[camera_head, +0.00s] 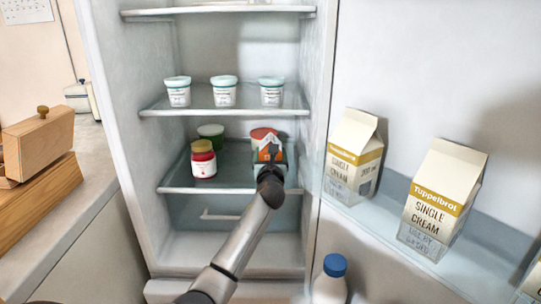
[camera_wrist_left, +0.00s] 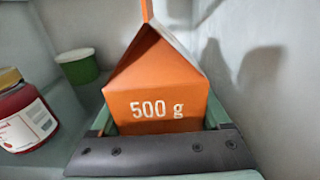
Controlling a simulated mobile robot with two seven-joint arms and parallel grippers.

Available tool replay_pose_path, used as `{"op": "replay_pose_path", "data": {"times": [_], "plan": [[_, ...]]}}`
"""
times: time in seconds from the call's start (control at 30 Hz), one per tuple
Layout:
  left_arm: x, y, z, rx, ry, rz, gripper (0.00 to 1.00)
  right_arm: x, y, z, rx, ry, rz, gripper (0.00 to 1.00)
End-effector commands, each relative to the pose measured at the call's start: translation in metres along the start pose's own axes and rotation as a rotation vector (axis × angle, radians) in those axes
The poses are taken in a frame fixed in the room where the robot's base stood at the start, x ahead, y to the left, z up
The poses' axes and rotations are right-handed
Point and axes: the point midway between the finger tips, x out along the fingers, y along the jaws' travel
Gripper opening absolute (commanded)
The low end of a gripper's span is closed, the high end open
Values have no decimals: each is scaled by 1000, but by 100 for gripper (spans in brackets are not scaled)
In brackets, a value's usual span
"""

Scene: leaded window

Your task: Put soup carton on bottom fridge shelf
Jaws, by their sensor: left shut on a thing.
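The orange soup carton (camera_head: 266,137) is inside the fridge, at the right side of the bottom shelf (camera_head: 178,179). In the left wrist view the carton (camera_wrist_left: 160,85) is upright with its gabled top and "500 g" facing me. My left gripper (camera_head: 269,165) reaches in from the front and is shut on the carton, with a finger on each side. The gripper (camera_wrist_left: 160,130) covers the carton's lower part, so I cannot tell whether its base touches the shelf. My right gripper is not in view.
A red jar with a yellow lid (camera_head: 203,160) and a green tub (camera_head: 211,134) stand left of the carton. Several white tubs (camera_head: 224,92) stand on the shelf above (camera_head: 155,112). The open door (camera_head: 300,215) on the right holds cream cartons (camera_head: 353,155) and a blue-capped bottle (camera_head: 331,281).

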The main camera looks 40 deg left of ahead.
Motion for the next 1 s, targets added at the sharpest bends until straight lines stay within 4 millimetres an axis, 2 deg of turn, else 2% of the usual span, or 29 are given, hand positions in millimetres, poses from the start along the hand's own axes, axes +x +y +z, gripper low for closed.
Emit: {"op": "replay_pose_path", "data": {"times": [0.07, 0.1, 0.23, 0.57, 0.67, 0.77, 1.0], "plan": [[0, 0, 0, 0, -5, 0, 0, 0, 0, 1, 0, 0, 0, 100], [0, 0, -2, 1, 0, 0, 83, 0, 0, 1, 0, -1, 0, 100], [0, 0, -2, 1, 1, 0, 98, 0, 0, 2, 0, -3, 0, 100], [0, 0, 2, 0, 0, 0, 100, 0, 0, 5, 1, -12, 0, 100], [-8, 0, 0, 3, 1, 0, 100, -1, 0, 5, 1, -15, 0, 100], [-20, 0, 1, 3, 1, -1, 100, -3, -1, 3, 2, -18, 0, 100], [-65, 0, 1, 2, 2, -2, 100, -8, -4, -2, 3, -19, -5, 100]]}}
